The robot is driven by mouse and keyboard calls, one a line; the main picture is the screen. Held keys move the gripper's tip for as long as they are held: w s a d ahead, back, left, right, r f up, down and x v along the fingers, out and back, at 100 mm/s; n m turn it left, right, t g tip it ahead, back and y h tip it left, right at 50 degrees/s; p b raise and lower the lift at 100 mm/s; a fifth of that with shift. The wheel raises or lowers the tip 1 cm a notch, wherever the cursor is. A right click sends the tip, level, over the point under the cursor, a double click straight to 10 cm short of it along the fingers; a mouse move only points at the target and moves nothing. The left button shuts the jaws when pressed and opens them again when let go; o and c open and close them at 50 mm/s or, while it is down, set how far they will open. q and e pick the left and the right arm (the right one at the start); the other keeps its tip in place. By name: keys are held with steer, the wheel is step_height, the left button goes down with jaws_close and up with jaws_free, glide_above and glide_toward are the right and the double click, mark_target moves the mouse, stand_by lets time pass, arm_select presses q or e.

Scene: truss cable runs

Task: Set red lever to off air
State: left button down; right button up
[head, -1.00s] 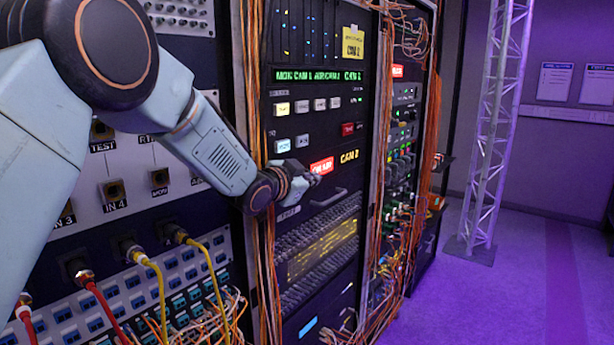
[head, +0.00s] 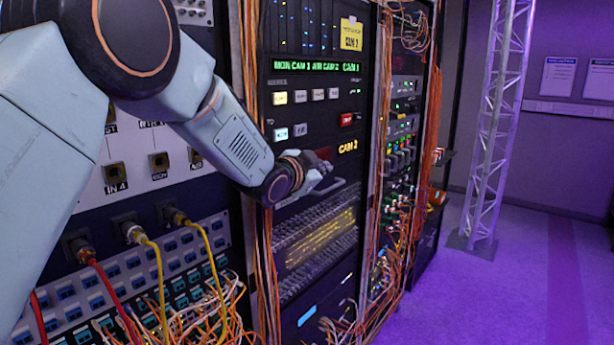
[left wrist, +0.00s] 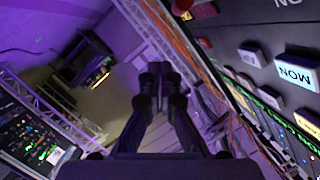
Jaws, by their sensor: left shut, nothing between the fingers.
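My left gripper (head: 325,170) is in front of the black control panel (head: 300,105), its fingers together and empty. In the left wrist view its dark fingertips (left wrist: 158,76) touch each other, with the panel along the right. My right gripper is not in view.
Lit white buttons (head: 280,98) and a red button (head: 347,119) are on the panel. Orange cables (head: 255,150) hang beside it. A handle and a mesh-like section (head: 318,240) sit below. Open purple floor (head: 470,300) lies to the right.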

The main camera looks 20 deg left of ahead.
arm_select(q)
steer(key=f+b+v, duration=0.1)
steer(key=v, duration=0.8)
steer(key=shift+s, duration=0.55)
steer(key=shift+d+r, duration=0.2)
steer(key=shift+d, duration=0.15)
steer(key=s+f+n+g+y+b, duration=0.1)
steer(key=s+f+n+g, duration=0.45)
steer(key=f, duration=0.95)
steer(key=s+f+n+g+y+b, duration=0.1)
steer(key=s+f+n, duration=0.2)
steer(key=s+f, duration=0.9)
steer(key=s+a+f+n+g+y+b, duration=0.1)
steer(key=s+f+g+b, duration=0.3)
steer(key=s+f, duration=2.1)
steer(key=s+n+g, duration=0.1)
steer(key=s+g, duration=0.1)
steer(key=g, duration=0.3)
steer(key=shift+s+a, duration=0.2)
steer(key=shift+s, duration=0.1)
